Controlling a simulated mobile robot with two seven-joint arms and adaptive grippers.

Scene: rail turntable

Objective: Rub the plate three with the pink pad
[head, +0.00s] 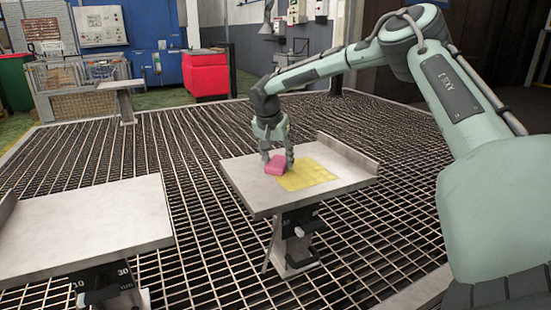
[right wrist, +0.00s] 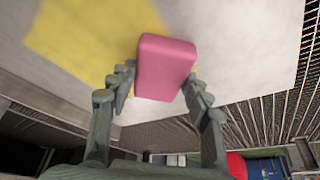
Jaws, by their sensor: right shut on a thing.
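My right gripper (head: 277,161) is shut on the pink pad (head: 275,166), over the pale plate (head: 245,178) on the middle stand. The pad is at the left edge of a yellow patch (head: 312,174) on this plate. In the right wrist view the pink pad (right wrist: 166,68) sits between the two fingers, with the yellow patch (right wrist: 90,35) to its left. The pad looks very close to the plate; I cannot tell if it touches. No number is readable on this plate. My left gripper is not in view.
Another pale plate (head: 85,225) stands at the left on a numbered mount. A raised edge (head: 347,154) runs along the middle plate's far right side. Metal grating (head: 165,150) surrounds both stands. A red bin (head: 205,75) and a wire cage (head: 80,93) stand behind.

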